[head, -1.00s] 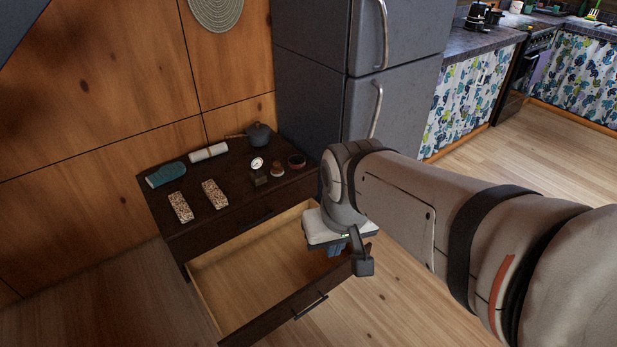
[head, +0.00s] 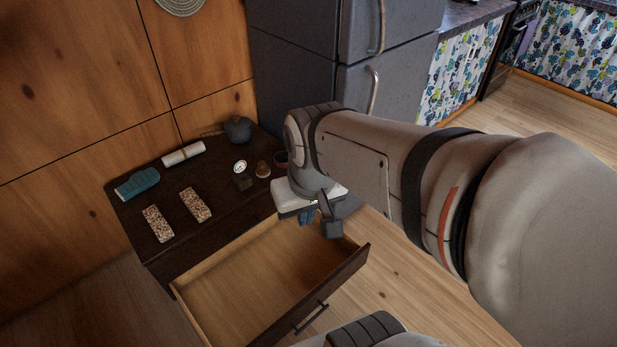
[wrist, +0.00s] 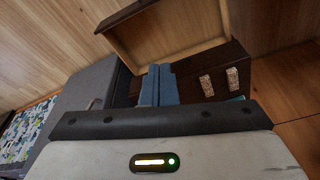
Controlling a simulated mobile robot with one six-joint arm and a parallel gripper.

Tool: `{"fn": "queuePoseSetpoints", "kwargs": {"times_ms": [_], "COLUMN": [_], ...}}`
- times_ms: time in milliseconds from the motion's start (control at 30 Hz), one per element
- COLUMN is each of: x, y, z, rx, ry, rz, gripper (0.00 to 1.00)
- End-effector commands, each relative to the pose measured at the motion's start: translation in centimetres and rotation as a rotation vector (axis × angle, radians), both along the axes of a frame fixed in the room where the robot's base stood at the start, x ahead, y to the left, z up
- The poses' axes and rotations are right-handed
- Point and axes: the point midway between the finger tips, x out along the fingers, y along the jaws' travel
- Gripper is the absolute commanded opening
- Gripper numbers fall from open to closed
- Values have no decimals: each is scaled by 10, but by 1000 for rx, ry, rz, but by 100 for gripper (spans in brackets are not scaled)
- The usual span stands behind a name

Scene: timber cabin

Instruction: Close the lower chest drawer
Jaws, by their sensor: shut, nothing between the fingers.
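The dark wooden chest (head: 160,258) stands against the timber wall. Its lower drawer (head: 352,268) is pulled far out and looks empty, with a pale wood inside and a dark front with a bar handle (head: 311,318). My gripper (head: 308,216) is above the far right part of the open drawer, behind its front panel in the picture, and not seen to touch it. In the wrist view my blue fingers (wrist: 158,85) are together and hold nothing. The drawer's inside (wrist: 170,25) shows beyond them. Contact with the drawer's side wall cannot be judged.
On the chest top are a teal item (head: 138,184), a white roll (head: 184,154), two speckled blocks (head: 158,223), a small gauge (head: 240,166) and a dark pot (head: 238,129). A grey fridge (head: 300,80) stands behind. Wooden floor (head: 395,275) is clear right of the drawer.

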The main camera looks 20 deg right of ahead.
Motion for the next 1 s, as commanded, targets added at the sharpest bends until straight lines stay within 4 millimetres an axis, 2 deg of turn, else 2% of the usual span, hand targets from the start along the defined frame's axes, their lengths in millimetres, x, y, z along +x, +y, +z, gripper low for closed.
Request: {"fn": "queuePoseSetpoints", "kwargs": {"times_ms": [167, 467, 767, 1000], "x": [11, 48, 85, 101], "y": [-4, -34, -88, -149], "z": [-45, -162, -287, -400], "rx": [82, 408, 827, 1214], "ry": [119, 422, 624, 690], "rz": [-123, -500, -884, -1181], "gripper": [0, 0, 0, 0]}}
